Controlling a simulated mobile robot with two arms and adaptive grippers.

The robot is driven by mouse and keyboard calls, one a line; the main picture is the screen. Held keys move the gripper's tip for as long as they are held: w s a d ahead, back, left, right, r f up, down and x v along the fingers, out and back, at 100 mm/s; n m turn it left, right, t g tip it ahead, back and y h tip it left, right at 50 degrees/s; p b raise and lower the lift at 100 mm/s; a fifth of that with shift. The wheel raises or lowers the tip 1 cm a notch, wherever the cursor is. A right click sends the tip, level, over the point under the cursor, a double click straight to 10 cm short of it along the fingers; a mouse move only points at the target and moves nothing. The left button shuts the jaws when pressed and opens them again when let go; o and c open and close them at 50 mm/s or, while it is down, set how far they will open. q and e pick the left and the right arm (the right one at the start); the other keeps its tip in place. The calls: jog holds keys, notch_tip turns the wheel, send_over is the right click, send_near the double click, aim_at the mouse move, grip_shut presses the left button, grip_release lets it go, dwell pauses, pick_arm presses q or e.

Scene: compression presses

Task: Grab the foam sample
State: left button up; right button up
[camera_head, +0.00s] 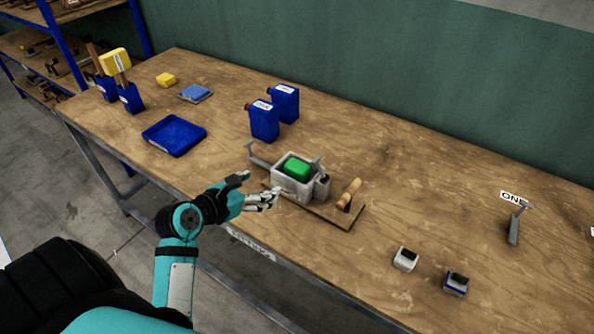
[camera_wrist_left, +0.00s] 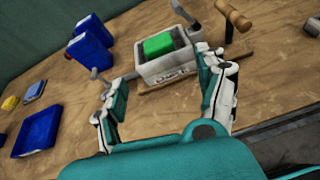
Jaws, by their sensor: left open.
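The foam sample appears to be the green block (camera_head: 297,168) inside a light grey open box (camera_head: 290,188) on the wooden table. The block also shows in the left wrist view (camera_wrist_left: 158,44), in the box (camera_wrist_left: 163,71) between the two fingers. My left gripper (camera_head: 255,189) is open and empty, just left of the box and on its near side. In the left wrist view my gripper's (camera_wrist_left: 158,85) fingers are spread apart with the box ahead of them. The block's lower part is hidden by the box walls. My right gripper is not in view.
The box stands on a wooden board with a wooden-handled lever (camera_head: 349,194) at its right and grey metal arms beside it. Blue containers (camera_head: 264,121) stand behind. A blue tray (camera_head: 174,135) lies left. Two small blocks (camera_head: 405,259) (camera_head: 456,284) sit front right.

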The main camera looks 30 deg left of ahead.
pick_arm(q)
jog(key=n, duration=0.1)
jog(key=p, duration=0.1)
send_near(296, 166)
jog(key=x, duration=0.4)
jog(key=p+x, duration=0.1)
jog(key=x, duration=0.4)
jog(key=shift+w+f, duration=0.1)
jog(key=shift+w, duration=0.15)
jog(key=c, duration=0.6)
